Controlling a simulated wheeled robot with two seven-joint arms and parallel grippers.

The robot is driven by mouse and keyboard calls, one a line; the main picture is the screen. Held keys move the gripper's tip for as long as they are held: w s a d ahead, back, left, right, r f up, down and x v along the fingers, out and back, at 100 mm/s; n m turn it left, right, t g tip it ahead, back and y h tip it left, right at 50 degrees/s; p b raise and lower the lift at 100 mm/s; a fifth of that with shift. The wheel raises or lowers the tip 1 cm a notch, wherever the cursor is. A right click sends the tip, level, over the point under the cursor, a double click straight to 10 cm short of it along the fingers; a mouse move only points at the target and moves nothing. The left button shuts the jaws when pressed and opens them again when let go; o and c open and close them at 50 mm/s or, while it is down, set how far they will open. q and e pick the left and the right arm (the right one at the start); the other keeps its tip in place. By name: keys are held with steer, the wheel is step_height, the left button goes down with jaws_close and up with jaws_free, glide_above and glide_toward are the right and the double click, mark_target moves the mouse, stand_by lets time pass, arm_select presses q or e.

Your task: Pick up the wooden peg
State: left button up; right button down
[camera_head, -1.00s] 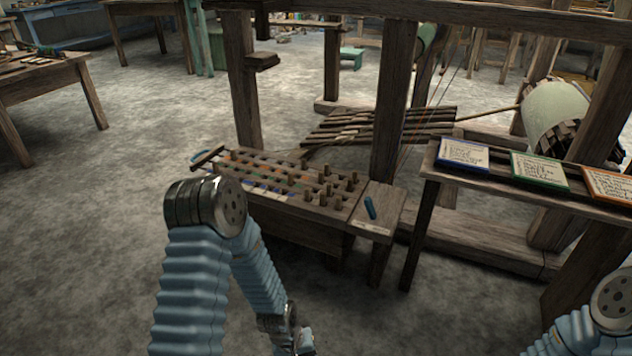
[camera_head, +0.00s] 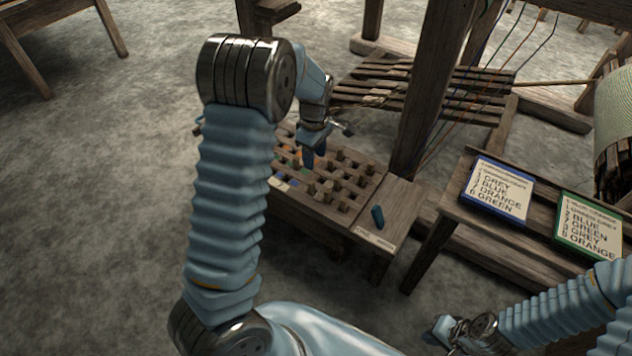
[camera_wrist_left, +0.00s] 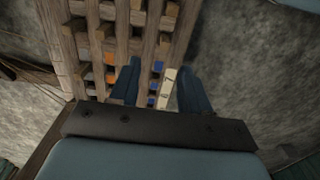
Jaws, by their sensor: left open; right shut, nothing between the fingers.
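Several wooden pegs (camera_head: 327,188) stand upright in rows on the wooden peg board (camera_head: 395,200); which one the task means I cannot tell. My left gripper (camera_head: 316,154) is above the far part of the board, pointing down, and partly hides it. In the left wrist view, the open, empty fingers (camera_wrist_left: 161,88) hang over the board's edge, with wooden pegs (camera_wrist_left: 137,18) beyond them and orange and blue squares between the rows. My right gripper (camera_head: 442,332) is low at the bottom right, shut and empty, away from the board.
A dark loom post (camera_head: 428,90) rises just behind the board. A bench with a blue-framed card (camera_head: 497,190) and a green-framed card (camera_head: 590,228) stands to the right.

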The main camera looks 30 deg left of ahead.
arm_select(q)
glide_above(311, 182)
steer(key=f, duration=0.6)
steer(key=shift+w+d+f+b, duration=0.1)
steer(key=shift+w+d+b, duration=0.25)
steer(key=f, duration=0.5)
steer(key=shift+s+a+f+b, duration=0.2)
steer(key=shift+s+a+b, duration=0.05)
steer(key=shift+s+b, duration=0.15)
jaws_close()
